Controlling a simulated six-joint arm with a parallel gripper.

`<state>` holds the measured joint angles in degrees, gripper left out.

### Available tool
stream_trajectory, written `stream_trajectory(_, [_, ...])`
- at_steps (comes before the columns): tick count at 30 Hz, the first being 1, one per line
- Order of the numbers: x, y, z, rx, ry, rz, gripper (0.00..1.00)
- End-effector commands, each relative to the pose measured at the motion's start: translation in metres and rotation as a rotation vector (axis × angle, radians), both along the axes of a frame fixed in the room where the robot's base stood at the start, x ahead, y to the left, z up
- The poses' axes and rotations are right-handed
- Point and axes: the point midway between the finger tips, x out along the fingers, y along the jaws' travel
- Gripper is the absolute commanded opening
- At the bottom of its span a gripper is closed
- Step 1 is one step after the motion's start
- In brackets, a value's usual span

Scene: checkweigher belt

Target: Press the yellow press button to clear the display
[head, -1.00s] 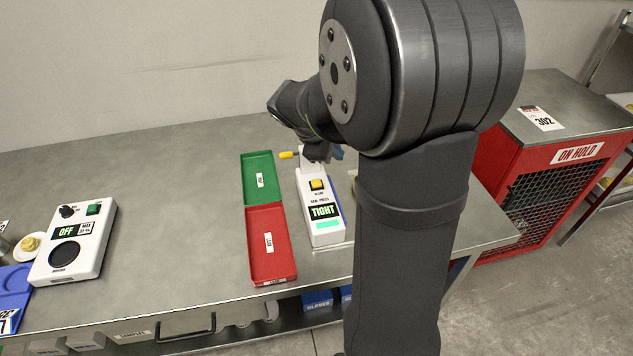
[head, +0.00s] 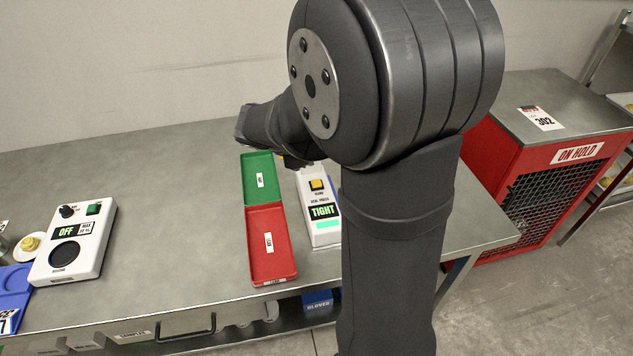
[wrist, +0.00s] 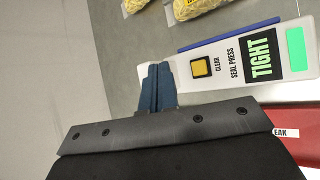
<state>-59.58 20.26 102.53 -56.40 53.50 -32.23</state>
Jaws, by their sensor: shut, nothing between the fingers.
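The yellow press button (head: 316,184) sits on the white seal press (head: 322,229), above its "CLEAR" label. The press display (head: 323,212) reads "TIGHT", with a green patch beside it. In the wrist view the yellow button (wrist: 200,67) and the display (wrist: 262,55) are in plain sight. My gripper (wrist: 158,70) shows there with its blue fingers together and empty, beside the button and apart from it in the picture. In the head view my arm hides the fingers and the far end of the press.
A green tray (head: 250,190) and a red tray (head: 286,258) lie left of the press. A white box with a display reading "OFF" (head: 93,257) stands further left. Bags of yellow pieces (wrist: 197,8) lie beyond the press. A red "ON HOLD" cage (head: 490,190) stands at right.

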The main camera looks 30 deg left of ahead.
Motion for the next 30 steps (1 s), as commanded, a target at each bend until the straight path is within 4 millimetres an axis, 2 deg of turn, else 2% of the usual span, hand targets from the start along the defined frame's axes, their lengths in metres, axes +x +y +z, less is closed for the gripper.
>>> stream_trajectory(9, [0.000, -0.001, -0.046, -0.003, 0.003, 0.001, 0.00])
stream_trajectory(15, [0.000, -0.001, -0.066, -0.003, 0.001, 0.000, 0.00])
stream_trajectory(21, [0.000, 0.000, -0.073, 0.000, 0.001, 0.000, 0.00])
stream_trajectory(30, [0.000, 0.000, -0.073, 0.000, 0.001, -0.001, 0.00])
